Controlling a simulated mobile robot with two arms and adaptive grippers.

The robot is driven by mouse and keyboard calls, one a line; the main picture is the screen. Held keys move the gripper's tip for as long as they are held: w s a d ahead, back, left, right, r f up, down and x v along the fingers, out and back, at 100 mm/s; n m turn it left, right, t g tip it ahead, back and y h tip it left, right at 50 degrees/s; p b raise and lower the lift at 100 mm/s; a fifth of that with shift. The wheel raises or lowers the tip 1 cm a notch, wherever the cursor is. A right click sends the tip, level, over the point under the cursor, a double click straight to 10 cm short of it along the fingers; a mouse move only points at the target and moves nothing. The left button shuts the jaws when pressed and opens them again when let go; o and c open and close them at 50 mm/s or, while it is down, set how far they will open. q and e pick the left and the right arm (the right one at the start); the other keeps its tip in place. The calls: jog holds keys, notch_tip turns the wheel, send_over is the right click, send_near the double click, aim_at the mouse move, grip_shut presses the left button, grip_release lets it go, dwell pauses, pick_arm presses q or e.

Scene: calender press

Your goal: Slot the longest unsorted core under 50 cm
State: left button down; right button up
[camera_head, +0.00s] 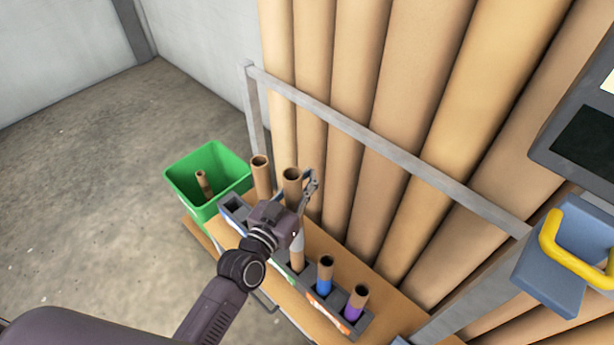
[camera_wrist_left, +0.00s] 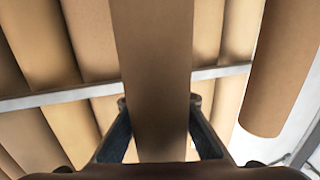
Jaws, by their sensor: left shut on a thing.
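My left gripper (camera_head: 306,188) is shut on a plain brown cardboard core (camera_head: 292,188), held roughly upright at the back of the slotted rack. The held core (camera_wrist_left: 152,70) runs between both fingers in the left wrist view. My wrist hides its lower end, so I cannot tell whether it touches anything. Another tall brown core (camera_head: 261,175) stands just left of it. The grey rack (camera_head: 340,324) holds a blue-banded core (camera_head: 325,272) and a purple-banded core (camera_head: 356,302). A pale-topped core (camera_head: 298,254) stands nearer my wrist. A rack opening (camera_head: 234,206) at the left end looks empty.
A green bin (camera_head: 222,158) left of the rack holds a short core (camera_head: 204,184). Large brown rolls (camera_head: 400,100) stand behind a grey rail (camera_head: 380,140). A blue block with a yellow handle (camera_head: 570,250) is at right. The floor at left is clear.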

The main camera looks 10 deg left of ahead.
pick_arm(q)
jog(key=shift+f+b, duration=1.5)
jog(key=shift+f, duration=0.5)
jog(key=c, duration=1.7)
grip_release()
jog(key=shift+c, duration=0.2)
jog(key=v, duration=1.2)
jog(key=shift+r, duration=0.1)
